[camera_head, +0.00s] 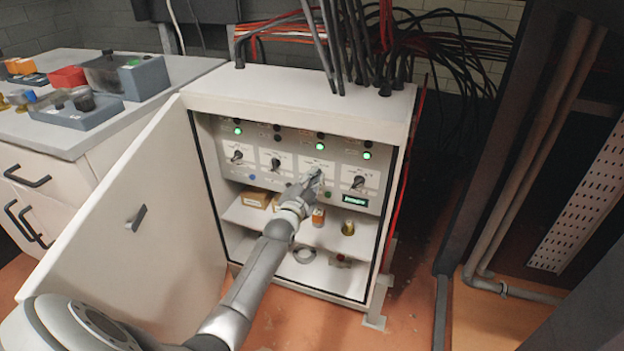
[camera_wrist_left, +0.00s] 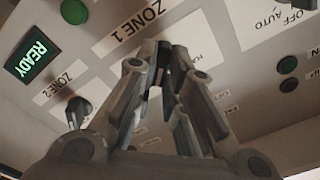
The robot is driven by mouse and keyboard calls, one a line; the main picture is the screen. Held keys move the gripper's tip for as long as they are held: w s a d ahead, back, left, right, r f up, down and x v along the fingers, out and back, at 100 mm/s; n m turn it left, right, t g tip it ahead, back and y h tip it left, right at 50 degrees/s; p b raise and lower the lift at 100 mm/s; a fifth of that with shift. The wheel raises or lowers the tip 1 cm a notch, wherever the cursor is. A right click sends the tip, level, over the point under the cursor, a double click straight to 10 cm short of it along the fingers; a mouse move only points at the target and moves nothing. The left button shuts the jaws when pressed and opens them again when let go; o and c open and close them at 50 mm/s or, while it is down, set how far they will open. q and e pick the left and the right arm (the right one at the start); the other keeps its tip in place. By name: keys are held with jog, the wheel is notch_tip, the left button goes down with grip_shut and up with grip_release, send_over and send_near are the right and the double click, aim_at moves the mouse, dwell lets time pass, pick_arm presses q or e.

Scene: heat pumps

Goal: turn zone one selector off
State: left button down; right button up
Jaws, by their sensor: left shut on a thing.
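My left gripper (camera_head: 314,180) reaches into the open white control cabinet (camera_head: 290,90) and is at the third selector position on the panel. In the left wrist view its fingers (camera_wrist_left: 164,62) are closed together over the plate marked ZONE 1 (camera_wrist_left: 118,32). They are shut on the zone one selector, which they mostly hide, so its pointing direction cannot be read. The black zone two selector (camera_head: 358,182) is to the right; it also shows in the left wrist view (camera_wrist_left: 78,108). My right gripper is not in view.
Two more black selectors (camera_head: 237,156) sit to the left. Green lamps (camera_head: 320,146) glow above, and a READY display (camera_head: 355,200) is lit below. The cabinet door (camera_head: 130,220) stands open at left. Shelves below hold small parts. Cables (camera_head: 345,50) rise from the top.

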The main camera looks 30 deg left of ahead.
pick_arm(q)
jog(key=shift+a+n+p, duration=0.1)
jog(key=shift+n+p, duration=1.75)
jog(key=shift+n, duration=2.55)
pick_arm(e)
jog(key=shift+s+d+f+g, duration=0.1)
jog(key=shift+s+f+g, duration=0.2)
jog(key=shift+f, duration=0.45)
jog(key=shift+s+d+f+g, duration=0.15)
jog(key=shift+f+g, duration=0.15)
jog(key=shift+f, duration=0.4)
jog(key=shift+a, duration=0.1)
pick_arm(q)
jog(key=c, duration=1.5)
grip_release()
